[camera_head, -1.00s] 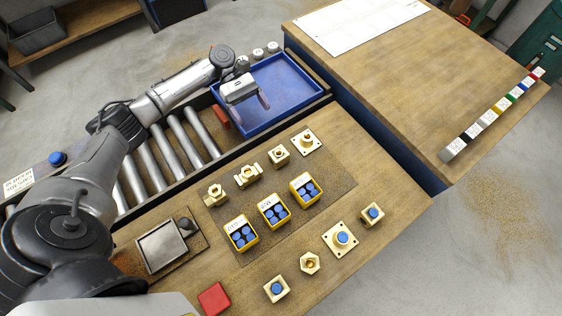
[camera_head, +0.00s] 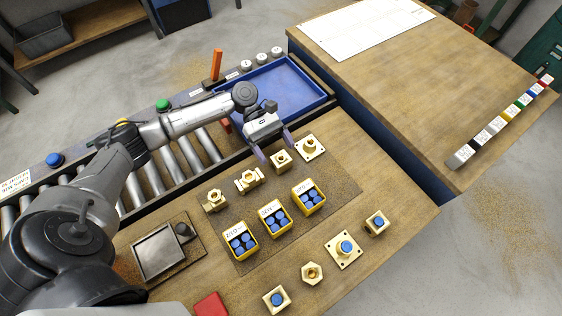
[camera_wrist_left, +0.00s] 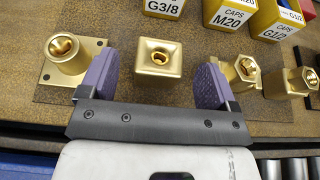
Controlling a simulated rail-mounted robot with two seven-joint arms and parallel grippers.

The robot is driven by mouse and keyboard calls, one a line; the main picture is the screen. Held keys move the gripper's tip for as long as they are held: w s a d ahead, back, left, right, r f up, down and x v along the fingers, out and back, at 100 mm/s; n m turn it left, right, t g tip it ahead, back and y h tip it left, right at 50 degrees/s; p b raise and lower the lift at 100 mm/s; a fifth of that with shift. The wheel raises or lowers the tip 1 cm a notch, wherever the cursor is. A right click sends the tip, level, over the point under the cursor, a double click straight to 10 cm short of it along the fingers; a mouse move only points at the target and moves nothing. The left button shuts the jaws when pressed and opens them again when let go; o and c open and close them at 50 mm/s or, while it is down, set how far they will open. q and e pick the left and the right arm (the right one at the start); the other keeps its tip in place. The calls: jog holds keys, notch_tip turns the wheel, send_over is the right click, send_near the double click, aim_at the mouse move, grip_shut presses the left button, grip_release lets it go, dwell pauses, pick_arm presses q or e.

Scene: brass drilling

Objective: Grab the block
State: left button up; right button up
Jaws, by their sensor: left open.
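A square brass block (camera_head: 281,160) with a hole in its top stands on the brown mat, in the row of brass parts. In the left wrist view the block (camera_wrist_left: 158,57) sits between the two purple fingers, apart from both. My left gripper (camera_head: 275,155) is open and empty, with its fingers reaching down around the block. The left gripper (camera_wrist_left: 158,82) fills the lower middle of the wrist view. My right gripper does not show.
A flanged brass part (camera_head: 309,147) stands close on the right, a brass fitting (camera_head: 249,180) on the left. Yellow cap boxes (camera_head: 275,217) stand in front. A blue tray (camera_head: 292,92) lies behind. Capped brass parts (camera_head: 344,249) stand nearer the front edge.

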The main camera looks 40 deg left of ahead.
aim_at(281, 162)
pick_arm(q)
jog(key=shift+x, duration=1.1)
jog(key=c, duration=1.4)
jog(key=shift+r, duration=0.15)
